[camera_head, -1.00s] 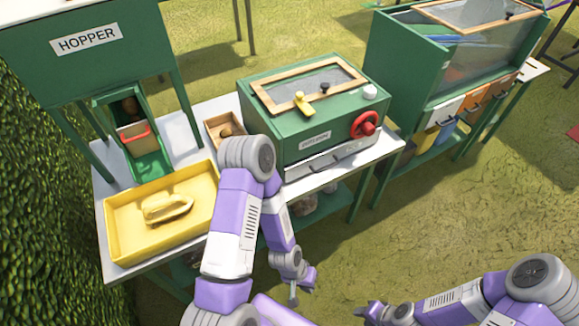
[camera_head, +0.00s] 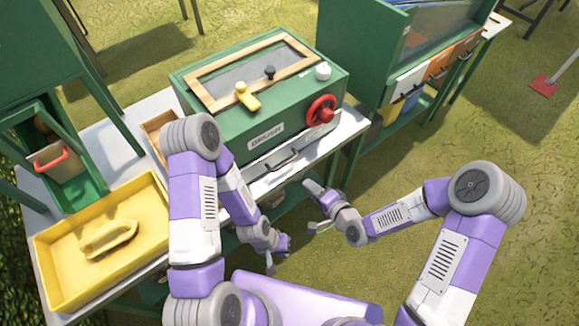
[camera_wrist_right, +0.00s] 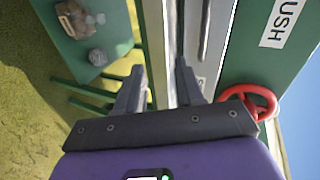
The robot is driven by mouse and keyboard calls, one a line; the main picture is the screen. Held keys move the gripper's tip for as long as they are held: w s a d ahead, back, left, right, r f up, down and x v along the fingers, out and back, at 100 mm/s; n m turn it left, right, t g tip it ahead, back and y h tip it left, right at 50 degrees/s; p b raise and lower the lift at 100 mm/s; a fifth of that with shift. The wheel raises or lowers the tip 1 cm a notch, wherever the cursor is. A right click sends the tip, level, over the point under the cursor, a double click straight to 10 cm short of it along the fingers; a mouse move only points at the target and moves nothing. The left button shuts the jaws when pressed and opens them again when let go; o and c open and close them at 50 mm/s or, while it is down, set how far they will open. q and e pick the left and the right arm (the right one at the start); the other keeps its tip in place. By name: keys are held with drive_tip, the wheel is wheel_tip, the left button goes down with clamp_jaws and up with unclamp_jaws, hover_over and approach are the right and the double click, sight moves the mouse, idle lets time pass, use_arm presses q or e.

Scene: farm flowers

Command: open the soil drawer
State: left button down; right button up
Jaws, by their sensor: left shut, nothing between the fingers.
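A green machine (camera_head: 250,95) with a label and a red wheel (camera_head: 321,109) stands on the white bench. A pale drawer front (camera_head: 318,135) with a dark bar handle (camera_head: 283,161) sits low on its front and looks closed. I cannot tell if this is the soil drawer. My right gripper (camera_head: 317,209) is open and empty in front of the drawer, apart from the handle. In the right wrist view, its spread fingers (camera_wrist_right: 160,73) point toward the drawer front and a bar (camera_wrist_right: 204,30). My left gripper (camera_head: 271,265) is shut and empty, lower, below the bench edge.
A yellow tray (camera_head: 55,241) holding a yellow object stands at the bench's left. A green hopper chute (camera_head: 80,190) with a red-handled box is behind it. Another green cabinet (camera_head: 350,45) with coloured drawers stands at the right. Grass at lower right is open.

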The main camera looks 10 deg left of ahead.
drive_tip(key=t+y, duration=0.1)
drive_tip(key=y, duration=0.1)
approach(287, 163)
drive_tip(key=x, duration=0.2)
drive_tip(key=shift+m, duration=0.4)
drive_tip(key=b+x, duration=0.2)
drive_tip(key=x, duration=0.5)
drive_tip(key=shift+f, duration=0.15)
drive_tip(key=shift+c, duration=0.3)
clamp_jaws()
